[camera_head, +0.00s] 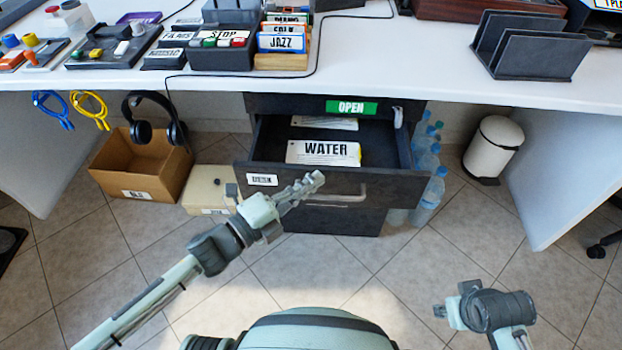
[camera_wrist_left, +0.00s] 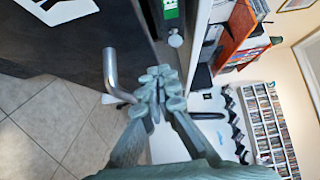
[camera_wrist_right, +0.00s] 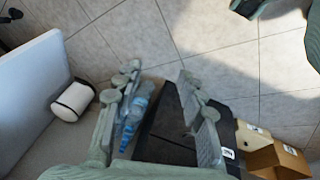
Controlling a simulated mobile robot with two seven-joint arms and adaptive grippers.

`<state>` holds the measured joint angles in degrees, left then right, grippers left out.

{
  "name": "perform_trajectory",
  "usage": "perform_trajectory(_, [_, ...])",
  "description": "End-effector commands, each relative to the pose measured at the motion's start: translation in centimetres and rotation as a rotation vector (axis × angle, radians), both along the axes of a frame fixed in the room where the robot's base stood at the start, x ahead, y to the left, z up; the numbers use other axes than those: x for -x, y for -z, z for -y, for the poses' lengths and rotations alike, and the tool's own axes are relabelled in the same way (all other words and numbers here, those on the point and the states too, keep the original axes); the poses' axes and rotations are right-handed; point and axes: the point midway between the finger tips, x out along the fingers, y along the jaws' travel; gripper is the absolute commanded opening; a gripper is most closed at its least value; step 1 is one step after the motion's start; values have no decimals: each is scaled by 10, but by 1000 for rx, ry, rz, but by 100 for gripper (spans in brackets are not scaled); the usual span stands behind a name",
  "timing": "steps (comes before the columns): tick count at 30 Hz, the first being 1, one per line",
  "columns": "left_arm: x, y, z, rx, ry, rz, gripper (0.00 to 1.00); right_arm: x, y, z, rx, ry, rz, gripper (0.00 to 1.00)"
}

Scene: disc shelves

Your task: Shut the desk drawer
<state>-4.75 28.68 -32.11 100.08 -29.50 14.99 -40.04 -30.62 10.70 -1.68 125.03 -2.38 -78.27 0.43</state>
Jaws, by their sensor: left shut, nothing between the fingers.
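The desk drawer (camera_head: 383,186) is dark and stands pulled out below the white desk top. It has a grey bar handle (camera_head: 335,197) on its front and holds cards, one marked WATER (camera_head: 323,152). My left gripper (camera_head: 318,180) is shut and empty, in front of the drawer front near the handle. In the left wrist view the handle (camera_wrist_left: 112,75) shows close beside the shut fingers (camera_wrist_left: 160,85); I cannot tell if they touch. My right gripper (camera_head: 440,311) is low at the right, away from the drawer. In the right wrist view its fingers (camera_wrist_right: 158,85) are apart with nothing held.
A cardboard box (camera_head: 135,172) and a smaller pale box (camera_head: 207,187) stand on the floor left of the drawer. Water bottles (camera_head: 430,195) stand close to its right, and a white bin (camera_head: 493,146) further right. The tiled floor in front is clear.

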Motion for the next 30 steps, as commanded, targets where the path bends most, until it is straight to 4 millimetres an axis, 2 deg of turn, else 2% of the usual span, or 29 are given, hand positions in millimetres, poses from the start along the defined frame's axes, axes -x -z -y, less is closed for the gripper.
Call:
perform_trajectory(14, [-8, 0, 0, 1, -1, 1, 0, -3, 1, -2, -6, 3, 3, 40])
perform_trajectory(18, [-36, 0, 0, -1, -1, 5, 0, 0, 0, -3, -4, 4, -1, 40])
perform_trajectory(24, [-93, 2, 0, -1, -1, 5, 0, 8, -28, -1, 11, 5, 13, 40])
perform_trajectory(27, [-114, 2, 0, 0, -2, 3, 0, 12, -40, -1, 18, 7, 20, 40])
perform_trajectory(30, [-127, 1, 0, 0, -1, 1, 0, 15, -49, 0, 22, 8, 24, 40])
